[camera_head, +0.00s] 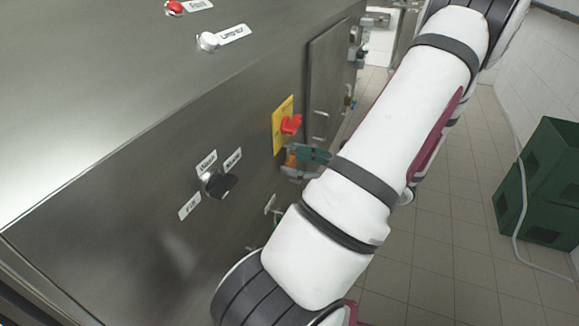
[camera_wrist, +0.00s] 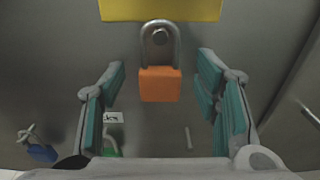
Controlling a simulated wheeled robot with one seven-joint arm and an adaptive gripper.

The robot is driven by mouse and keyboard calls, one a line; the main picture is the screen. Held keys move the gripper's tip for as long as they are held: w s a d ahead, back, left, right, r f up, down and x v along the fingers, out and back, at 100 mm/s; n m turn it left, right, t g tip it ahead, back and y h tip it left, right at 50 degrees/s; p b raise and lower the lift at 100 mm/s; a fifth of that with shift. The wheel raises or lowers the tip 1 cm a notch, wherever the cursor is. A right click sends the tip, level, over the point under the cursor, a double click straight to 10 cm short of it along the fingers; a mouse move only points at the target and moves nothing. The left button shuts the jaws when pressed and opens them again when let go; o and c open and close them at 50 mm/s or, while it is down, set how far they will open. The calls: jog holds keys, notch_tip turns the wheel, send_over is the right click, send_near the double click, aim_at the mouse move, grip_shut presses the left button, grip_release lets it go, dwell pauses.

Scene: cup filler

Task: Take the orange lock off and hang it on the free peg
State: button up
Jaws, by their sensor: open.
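The orange lock (camera_wrist: 160,84) hangs upright by its grey shackle around a round stud (camera_wrist: 160,37) below a yellow plate (camera_wrist: 160,9). In the head view, the orange lock (camera_head: 291,158) shows as a small patch beside the fingers. My gripper (camera_wrist: 162,78) is open, with one teal-padded finger on each side of the lock and a visible gap to both. In the head view, my gripper (camera_head: 308,156) is at the cabinet front, partly hidden by my arm. A thin bare peg (camera_wrist: 188,138) sticks out below the lock, to its right.
A green lock (camera_wrist: 110,152) hangs at lower left near a white label (camera_wrist: 113,117); a blue lock (camera_wrist: 41,153) hangs farther left. A red switch handle (camera_head: 291,124) juts out above my gripper. A dark knob (camera_head: 220,184) is on the cabinet. Green crates (camera_head: 545,185) stand right.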

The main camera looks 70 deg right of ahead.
jog(key=shift+w, duration=0.25)
jog(key=c, duration=1.3)
jog(key=shift+r, duration=0.15)
jog(key=shift+r, duration=0.3)
jog(key=s+p, duration=0.1)
jog(key=s, duration=0.5)
jog(key=s+a+p, duration=0.1)
jog(key=s, duration=0.5)
jog(key=s+a+p, duration=0.1)
jog(key=s+p, duration=0.1)
jog(key=s, duration=0.4)
jog(key=shift+r, duration=0.3)
